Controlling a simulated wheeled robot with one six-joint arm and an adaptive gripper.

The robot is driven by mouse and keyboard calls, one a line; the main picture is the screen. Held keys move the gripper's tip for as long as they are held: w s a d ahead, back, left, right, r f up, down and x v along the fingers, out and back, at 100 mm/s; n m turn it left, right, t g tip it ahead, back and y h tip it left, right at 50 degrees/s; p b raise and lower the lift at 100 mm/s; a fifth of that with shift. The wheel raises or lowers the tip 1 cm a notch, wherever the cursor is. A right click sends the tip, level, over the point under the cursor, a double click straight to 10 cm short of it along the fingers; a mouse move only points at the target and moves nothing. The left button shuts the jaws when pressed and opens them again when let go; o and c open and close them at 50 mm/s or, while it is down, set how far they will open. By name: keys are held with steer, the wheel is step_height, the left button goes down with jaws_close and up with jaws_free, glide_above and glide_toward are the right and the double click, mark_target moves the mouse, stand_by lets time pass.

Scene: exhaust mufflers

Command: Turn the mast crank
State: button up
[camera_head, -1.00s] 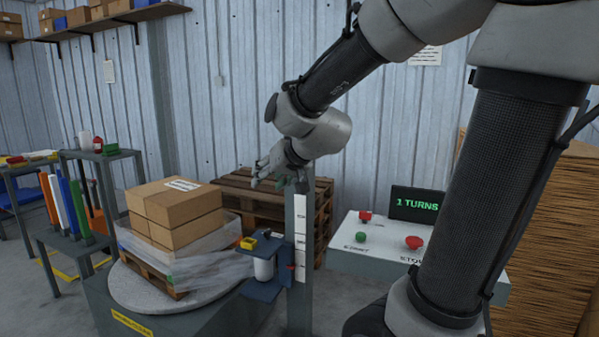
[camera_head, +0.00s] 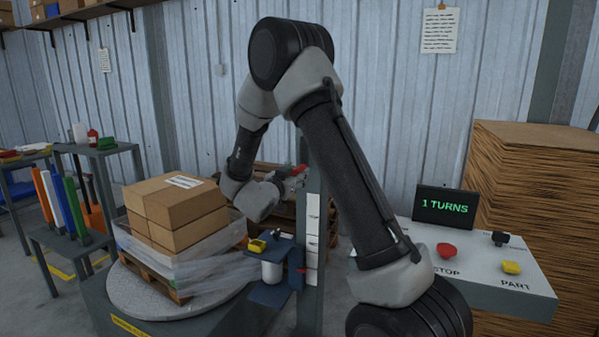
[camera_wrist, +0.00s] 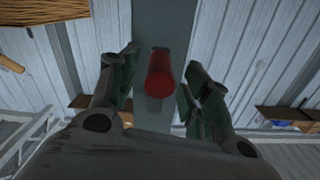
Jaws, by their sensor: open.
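The mast (camera_head: 312,235) is a grey post with white label strips, standing beside the turntable. Its crank shows as a red handle (camera_head: 298,170) near the top of the mast; in the wrist view the red handle (camera_wrist: 160,78) points towards the camera in front of the grey post. My gripper (camera_head: 287,178) is at the mast's left side, close to the handle. In the wrist view my gripper (camera_wrist: 162,66) is open, with one finger on each side of the handle and gaps visible. The rest of the crank is hidden.
Film-wrapped boxes (camera_head: 178,215) stand on a turntable (camera_head: 150,302) at left. A film carriage (camera_head: 270,288) sits low on the mast. At right, a control panel (camera_head: 470,275) carries buttons and a screen (camera_head: 445,207) reading "1 TURNS". A wooden pallet stands behind.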

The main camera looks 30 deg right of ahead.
steer(key=shift+x, duration=1.7)
jaws_close()
